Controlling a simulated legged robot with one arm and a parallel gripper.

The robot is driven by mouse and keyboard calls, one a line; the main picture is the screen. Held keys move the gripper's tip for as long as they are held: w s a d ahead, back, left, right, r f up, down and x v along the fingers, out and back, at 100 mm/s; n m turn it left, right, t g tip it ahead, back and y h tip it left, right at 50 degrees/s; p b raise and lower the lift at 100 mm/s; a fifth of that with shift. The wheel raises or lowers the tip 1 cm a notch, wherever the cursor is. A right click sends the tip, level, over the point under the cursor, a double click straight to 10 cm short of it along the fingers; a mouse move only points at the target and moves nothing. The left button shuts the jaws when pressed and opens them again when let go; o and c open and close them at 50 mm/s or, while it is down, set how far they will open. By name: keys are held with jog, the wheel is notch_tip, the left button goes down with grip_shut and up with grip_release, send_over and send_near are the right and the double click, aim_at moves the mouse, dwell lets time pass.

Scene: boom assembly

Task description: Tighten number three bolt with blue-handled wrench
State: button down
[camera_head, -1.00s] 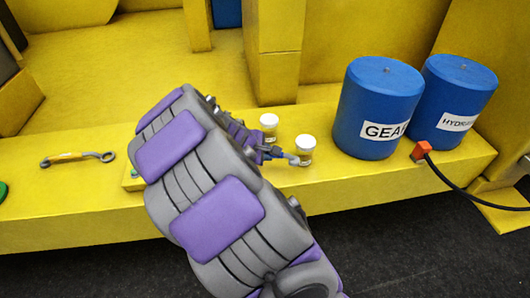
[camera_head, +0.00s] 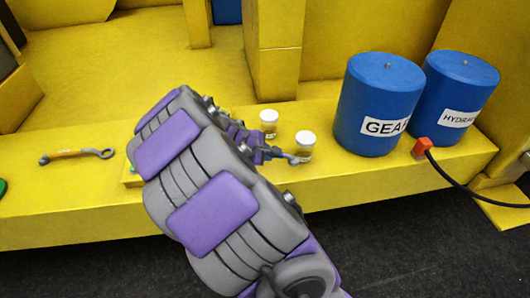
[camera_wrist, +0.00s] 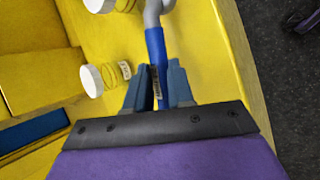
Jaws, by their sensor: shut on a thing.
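My gripper (camera_wrist: 157,90) is shut on the blue-handled wrench (camera_wrist: 155,48), seen in the wrist view with the blue handle between the fingers and the grey metal head pointing away, cut off by the top edge. In the head view my gripper (camera_head: 258,155) is partly hidden by my arm. The wrench's grey head (camera_head: 297,159) shows just in front of the right white-capped jar; I cannot tell whether they touch. The number three bolt cannot be made out. The area behind my arm is hidden.
Two white-capped jars (camera_head: 269,122) (camera_head: 306,143) stand on the yellow ledge (camera_head: 75,205). Two blue drums (camera_head: 376,105) (camera_head: 458,95) stand at right, by an orange connector (camera_head: 422,148) with a black hose.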

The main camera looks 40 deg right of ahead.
jog(key=shift+a, duration=0.1)
dwell(0.3)
jog(key=shift+s+a+m+g, duration=0.25)
jog(key=shift+s+m+g, duration=0.05)
jog(key=shift+m, duration=0.1)
jog(key=shift+a, duration=0.1)
jog(key=shift+s+a+m, duration=0.2)
jog(key=shift+s+m, duration=0.05)
jog(key=shift+m, duration=0.05)
jog(key=shift+a+g, duration=0.1)
jog(key=shift+g, duration=0.2)
jog(key=shift+s+a+m, duration=0.2)
jog(key=shift+a+m, duration=0.05)
jog(key=shift+m, duration=0.15)
dwell(0.3)
jog(key=shift+d, duration=0.15)
